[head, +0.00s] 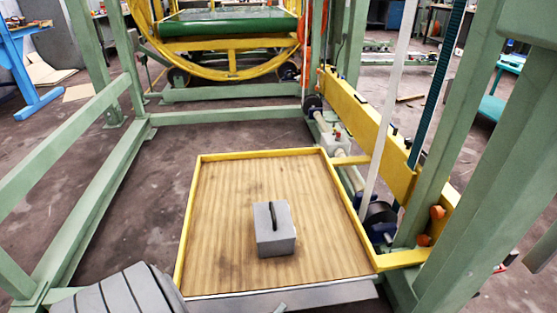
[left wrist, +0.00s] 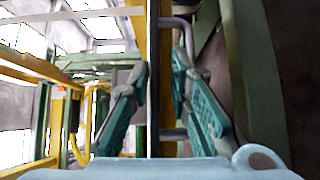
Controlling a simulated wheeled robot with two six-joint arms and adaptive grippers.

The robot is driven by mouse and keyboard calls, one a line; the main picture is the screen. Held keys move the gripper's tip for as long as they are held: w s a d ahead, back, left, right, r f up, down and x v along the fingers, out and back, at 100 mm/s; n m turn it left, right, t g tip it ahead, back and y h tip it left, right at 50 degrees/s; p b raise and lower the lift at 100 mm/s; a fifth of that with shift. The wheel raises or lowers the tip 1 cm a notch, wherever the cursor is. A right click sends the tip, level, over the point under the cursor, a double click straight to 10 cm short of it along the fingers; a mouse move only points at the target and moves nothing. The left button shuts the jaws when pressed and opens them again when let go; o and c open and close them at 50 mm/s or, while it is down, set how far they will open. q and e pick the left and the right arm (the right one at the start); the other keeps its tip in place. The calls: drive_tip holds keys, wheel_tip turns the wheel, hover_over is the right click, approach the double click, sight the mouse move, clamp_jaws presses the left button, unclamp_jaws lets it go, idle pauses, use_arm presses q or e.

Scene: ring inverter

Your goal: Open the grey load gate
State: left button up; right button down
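A long grey panel (head: 290,297) runs along the near edge of the wooden platform (head: 215,240). It looks like the load gate, and it lies low and nearly flat against that edge. In the left wrist view my left gripper (left wrist: 160,88) is open, with its teal finger pads spread apart. A narrow yellow-brown strip with a dark edge (left wrist: 153,60) runs between the fingers. A grey U-shaped bar (left wrist: 188,35) stands out on its right side, close to the right finger. I cannot tell whether either finger touches it. My right gripper is not in view.
A grey block with a black handle (head: 274,230) sits on the platform. Green frame posts stand on both sides, and a yellow beam (head: 365,125) slopes along the right. Grey ribbed slabs (head: 125,293) show at lower left. The floor left of the platform is clear.

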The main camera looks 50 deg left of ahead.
use_arm(q)
drive_tip(key=shift+r, duration=0.1)
drive_tip(key=s+d, duration=0.2)
drive_tip(key=s, duration=0.9)
drive_tip(key=shift+s, duration=0.4)
drive_tip(key=shift+d, duration=0.1)
drive_tip(key=shift+c, duration=0.6)
